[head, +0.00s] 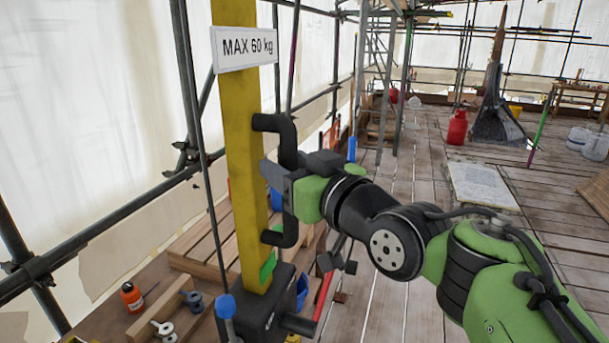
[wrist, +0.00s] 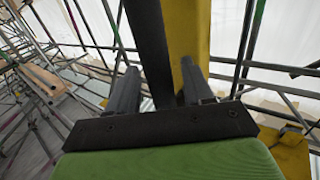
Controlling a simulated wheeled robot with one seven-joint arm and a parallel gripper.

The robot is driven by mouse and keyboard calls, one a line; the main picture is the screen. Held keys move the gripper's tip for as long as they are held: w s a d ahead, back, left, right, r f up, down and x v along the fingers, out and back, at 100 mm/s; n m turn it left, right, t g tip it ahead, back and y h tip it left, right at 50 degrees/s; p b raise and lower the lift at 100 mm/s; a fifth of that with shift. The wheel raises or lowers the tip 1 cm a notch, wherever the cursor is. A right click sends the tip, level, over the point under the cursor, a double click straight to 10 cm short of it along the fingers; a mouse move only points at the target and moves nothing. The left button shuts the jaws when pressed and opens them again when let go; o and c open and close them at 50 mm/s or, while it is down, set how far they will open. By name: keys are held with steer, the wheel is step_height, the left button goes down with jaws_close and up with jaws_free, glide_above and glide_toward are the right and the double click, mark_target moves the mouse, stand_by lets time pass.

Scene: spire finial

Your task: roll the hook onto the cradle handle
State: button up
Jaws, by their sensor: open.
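A black C-shaped handle (head: 288,137) stands out from the right side of a yellow upright post (head: 246,140), fixed to it at top and bottom. My gripper (head: 272,174) is at the handle's middle, fingers pointing toward the post, covering part of the bar. In the wrist view my open gripper (wrist: 158,74) has one finger on each side of the black handle bar (wrist: 147,40), with gaps showing. The yellow post (wrist: 192,30) lies behind the right finger. I cannot make out a hook, nor tell whether this handle is the cradle's.
A white "MAX 60 kg" sign (head: 245,48) is on the post. A dark block (head: 262,315) with a red lever (head: 325,290) is at its foot. Scaffold poles stand behind; plank floor is open to the right.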

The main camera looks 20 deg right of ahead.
steer(key=b+v, duration=0.2)
steer(key=v, duration=1.3)
steer(key=shift+s, duration=0.2)
steer(key=shift+d, duration=0.15)
step_height(320, 180, down, 13)
steer(key=a+m+g+h, duration=0.2)
steer(key=a+g, duration=0.1)
steer(key=g, duration=0.2)
steer(key=s+d+f+m+g+h, duration=0.1)
steer(key=s+f+g+h, duration=0.3)
steer(key=f, duration=0.9)
steer(key=s+m+g, duration=0.1)
steer(key=s+g, duration=0.1)
steer(key=s, duration=0.1)
steer(key=shift+s+d+f, duration=0.35)
